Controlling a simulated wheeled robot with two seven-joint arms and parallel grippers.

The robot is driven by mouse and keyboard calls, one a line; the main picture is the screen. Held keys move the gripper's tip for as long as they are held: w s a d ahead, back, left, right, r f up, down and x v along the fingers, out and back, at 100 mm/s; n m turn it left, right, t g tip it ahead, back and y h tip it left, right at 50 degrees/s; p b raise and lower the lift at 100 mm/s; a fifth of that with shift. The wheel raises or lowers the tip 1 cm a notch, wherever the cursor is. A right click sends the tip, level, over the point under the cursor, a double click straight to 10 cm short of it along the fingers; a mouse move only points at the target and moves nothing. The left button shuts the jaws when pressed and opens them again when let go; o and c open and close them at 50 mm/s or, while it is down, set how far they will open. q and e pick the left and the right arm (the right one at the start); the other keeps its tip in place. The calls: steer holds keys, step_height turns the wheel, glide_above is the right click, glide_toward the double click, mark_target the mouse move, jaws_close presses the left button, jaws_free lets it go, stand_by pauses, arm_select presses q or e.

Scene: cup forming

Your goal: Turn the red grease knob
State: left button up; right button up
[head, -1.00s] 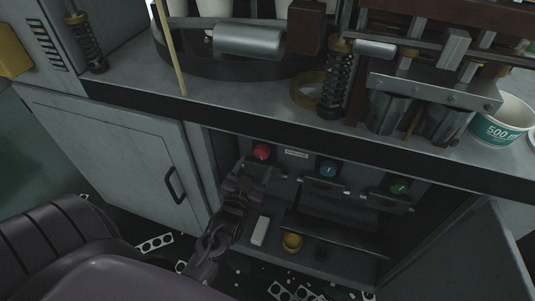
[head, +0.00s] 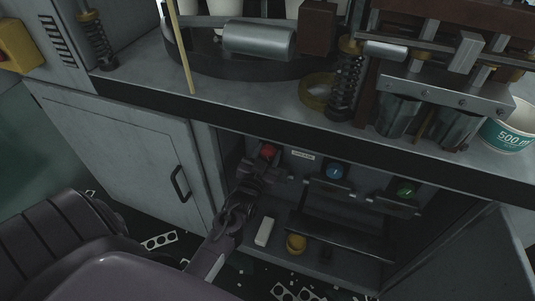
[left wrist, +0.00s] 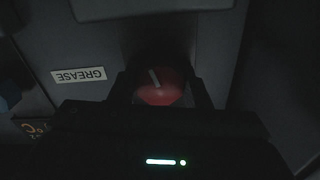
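The red grease knob (head: 268,151) is on the back panel inside the open cabinet, left of the GREASE label (head: 303,155). In the left wrist view the red knob (left wrist: 160,84), with a pale pointer line, lies between the two fingers of my left gripper (left wrist: 162,88). The label shows upside down there (left wrist: 78,75). My left gripper (head: 262,163) is right at the knob, with a finger on each side of it. Whether the fingers press on the knob is too dark to tell. My right gripper is not in view.
A blue knob (head: 335,170) and a green knob (head: 405,188) sit farther right on the panel, above dark trays. A yellow cup (head: 296,243) and a white block (head: 265,231) are on the cabinet floor.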

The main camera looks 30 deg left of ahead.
arm_select(q)
steer(key=shift+c, duration=0.9)
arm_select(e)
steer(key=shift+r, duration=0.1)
arm_select(q)
steer(key=shift+r+m+p, duration=0.1)
steer(key=shift+m+p, duration=0.2)
steer(key=shift+m, duration=0.1)
steer(key=m+p, duration=0.3)
steer(key=m, duration=0.2)
steer(key=shift+m+p, duration=0.6)
steer(key=shift+m, duration=0.7)
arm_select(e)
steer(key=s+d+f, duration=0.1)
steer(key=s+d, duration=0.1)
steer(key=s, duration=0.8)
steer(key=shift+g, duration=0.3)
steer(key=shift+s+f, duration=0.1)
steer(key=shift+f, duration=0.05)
arm_select(q)
steer(key=o, duration=1)
